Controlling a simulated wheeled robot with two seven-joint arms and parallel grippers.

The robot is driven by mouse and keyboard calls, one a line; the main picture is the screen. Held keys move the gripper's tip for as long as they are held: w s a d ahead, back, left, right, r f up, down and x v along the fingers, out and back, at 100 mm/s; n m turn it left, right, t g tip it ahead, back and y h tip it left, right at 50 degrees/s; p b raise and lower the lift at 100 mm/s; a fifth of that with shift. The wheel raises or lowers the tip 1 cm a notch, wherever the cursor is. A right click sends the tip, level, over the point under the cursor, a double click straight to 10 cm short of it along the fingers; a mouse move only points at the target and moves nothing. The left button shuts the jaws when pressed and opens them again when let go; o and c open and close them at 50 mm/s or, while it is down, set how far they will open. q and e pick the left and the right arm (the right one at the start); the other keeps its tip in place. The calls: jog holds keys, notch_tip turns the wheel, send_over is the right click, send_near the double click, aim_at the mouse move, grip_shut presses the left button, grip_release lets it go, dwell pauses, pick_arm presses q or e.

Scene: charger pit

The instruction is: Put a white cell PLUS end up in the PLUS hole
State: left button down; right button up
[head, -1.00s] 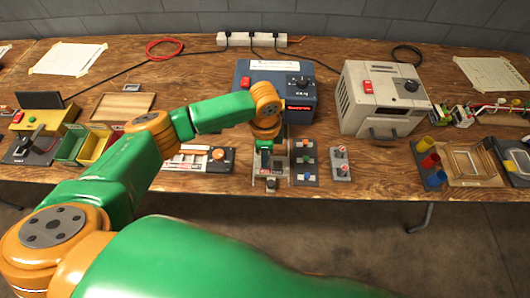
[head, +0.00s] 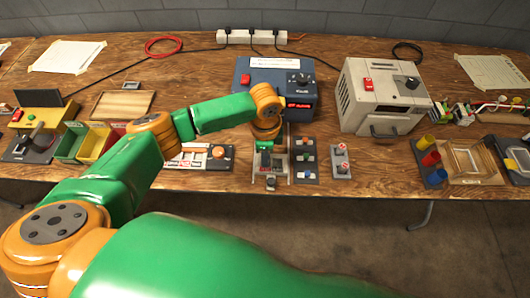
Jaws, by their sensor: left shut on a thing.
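My left gripper (head: 268,165) points down over a small grey tray-like fixture (head: 284,176) at the front middle of the table. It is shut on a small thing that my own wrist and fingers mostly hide. I cannot tell its colour or which end is up. A small teal spot shows just below the fingers in the fixture. No white cell and no PLUS hole can be made out at this size. My right gripper is not in view.
A blue box (head: 318,95) with a red display stands behind the gripper. A panel of coloured buttons (head: 306,160) and a small switch block (head: 341,162) sit close right. A white box (head: 355,110) stands further right, an orange-marked panel (head: 190,158) left.

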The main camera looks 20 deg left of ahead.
pick_arm(q)
jog(key=shift+f, duration=0.15)
jog(key=c, duration=0.6)
grip_release()
notch_tip(320, 180, up, 7)
jog(key=p, duration=0.8)
